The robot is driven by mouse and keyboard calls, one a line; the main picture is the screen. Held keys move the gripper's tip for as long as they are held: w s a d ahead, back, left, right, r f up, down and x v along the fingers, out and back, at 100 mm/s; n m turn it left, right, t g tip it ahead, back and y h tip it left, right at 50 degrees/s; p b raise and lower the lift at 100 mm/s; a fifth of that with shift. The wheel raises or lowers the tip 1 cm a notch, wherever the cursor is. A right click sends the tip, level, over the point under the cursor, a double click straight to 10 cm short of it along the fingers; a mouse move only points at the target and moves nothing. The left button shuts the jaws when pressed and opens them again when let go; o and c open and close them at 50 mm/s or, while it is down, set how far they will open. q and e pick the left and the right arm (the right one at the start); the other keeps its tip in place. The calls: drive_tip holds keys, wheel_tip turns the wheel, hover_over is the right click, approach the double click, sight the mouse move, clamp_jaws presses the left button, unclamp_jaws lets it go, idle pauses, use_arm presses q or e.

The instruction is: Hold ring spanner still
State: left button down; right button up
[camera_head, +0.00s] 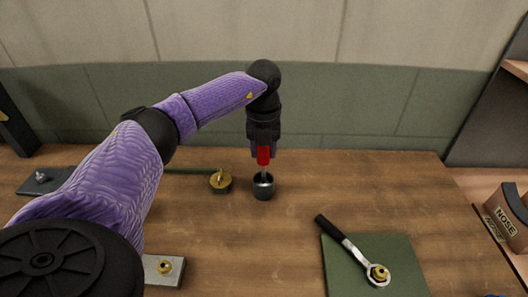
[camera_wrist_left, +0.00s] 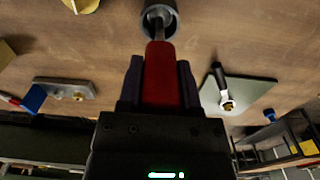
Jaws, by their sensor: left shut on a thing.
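The ring spanner (camera_head: 345,242) lies on a green mat (camera_head: 343,278) at the right front, its black handle pointing to the back left. Its ring end is around or against a brass fitting (camera_head: 379,273); I cannot tell which. The spanner also shows in the left wrist view (camera_wrist_left: 221,80). My left gripper (camera_head: 263,146) is shut on a red-handled tool (camera_wrist_left: 160,78), well away from the spanner. The tool points down, its lower end at or in a small dark cup (camera_head: 263,188). My right gripper is not in view.
A brass piece (camera_head: 221,182) stands left of the cup. A metal block (camera_head: 165,272) with a brass fitting lies at the front left. A dark plate (camera_head: 45,181) lies at the far left. A box marked NOSE (camera_head: 506,220) is beyond the table's right edge. The table behind the mat is clear.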

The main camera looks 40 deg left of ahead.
use_arm(q)
wheel_tip(320, 180, up, 10)
drive_tip(key=p, duration=0.9)
drive_tip(key=shift+r, duration=0.2)
drive_tip(key=shift+f, duration=0.15)
